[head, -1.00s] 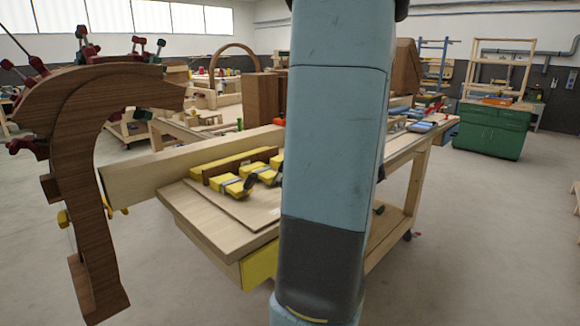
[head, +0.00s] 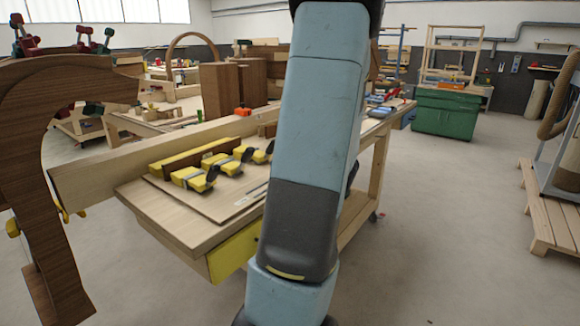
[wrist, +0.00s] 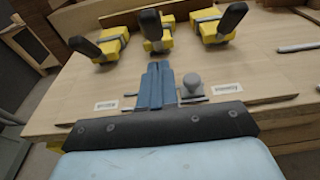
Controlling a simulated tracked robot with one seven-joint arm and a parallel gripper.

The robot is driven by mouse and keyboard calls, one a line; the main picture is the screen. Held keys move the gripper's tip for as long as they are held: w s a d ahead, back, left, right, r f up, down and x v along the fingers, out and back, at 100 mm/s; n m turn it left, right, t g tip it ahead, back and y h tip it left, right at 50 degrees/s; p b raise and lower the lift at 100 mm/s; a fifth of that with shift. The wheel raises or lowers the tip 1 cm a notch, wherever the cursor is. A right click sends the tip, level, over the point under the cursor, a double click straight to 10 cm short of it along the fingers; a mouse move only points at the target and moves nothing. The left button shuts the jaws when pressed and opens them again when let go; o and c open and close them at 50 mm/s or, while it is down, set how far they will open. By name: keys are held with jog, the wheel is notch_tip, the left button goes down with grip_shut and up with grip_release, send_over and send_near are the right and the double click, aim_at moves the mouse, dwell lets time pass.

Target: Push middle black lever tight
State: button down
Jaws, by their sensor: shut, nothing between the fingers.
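Three yellow toggle clamps with black levers sit in a row on a wooden board. The middle black lever (wrist: 150,25) shows in the wrist view, rising from its yellow clamp (wrist: 163,43). The left lever (wrist: 85,47) leans to the left, and the right lever (wrist: 233,18) leans up and to the right. In the head view the middle clamp (head: 222,164) sits between the other two. My gripper (wrist: 159,68) is shut and empty, with its blue-grey fingers just in front of the middle clamp, apart from the lever as far as I can tell. The gripper is hidden in the head view.
A grey knob (wrist: 193,86) stands on the board right of my fingers. A metal rod (wrist: 298,47) lies further right. A long wooden beam (head: 110,165) runs behind the clamps. A curved brown wooden form (head: 40,150) stands at the left.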

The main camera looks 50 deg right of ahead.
aim_at(254, 154)
jog(key=w, duration=0.3)
jog(key=shift+a+f, duration=0.15)
jog(key=shift+f, duration=0.1)
jog(key=shift+w+a+r, duration=0.1)
jog(key=shift+w+r, duration=0.6)
jog(key=shift+w, duration=0.3)
jog(key=shift+w+r, duration=0.45)
jog(key=shift+w, duration=0.25)
jog(key=shift+r, duration=0.1)
